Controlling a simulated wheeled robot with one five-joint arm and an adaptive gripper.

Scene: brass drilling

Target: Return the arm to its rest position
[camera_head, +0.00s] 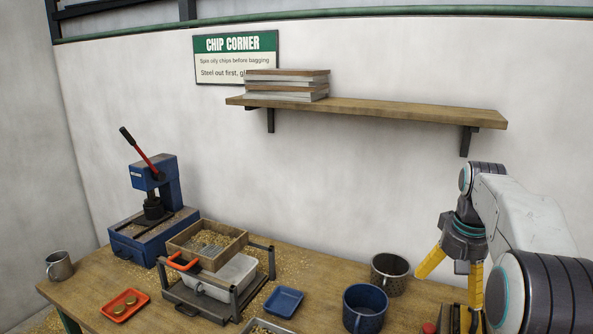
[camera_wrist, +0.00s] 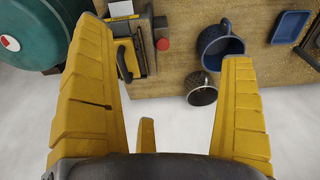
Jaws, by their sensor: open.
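My gripper (camera_head: 447,297) is at the right of the head view, hanging fingers-down from my white arm at the table's right end. Its yellow fingers are spread apart with nothing between them. In the wrist view the gripper (camera_wrist: 164,42) also shows open and empty, with a shorter third finger at the bottom middle. A blue mug (camera_head: 365,308) and a dark speckled cup (camera_head: 389,274) stand on the table to the left of the gripper, apart from it. The lower right of the table is partly hidden by my arm and gripper.
A blue lever press (camera_head: 155,212), a wooden sieve box (camera_head: 207,243), a blue tray (camera_head: 284,302) and a red tray (camera_head: 124,306) stand leftward. A yellow-and-black device (camera_wrist: 134,55) and green round body (camera_wrist: 35,30) lie near the fingers.

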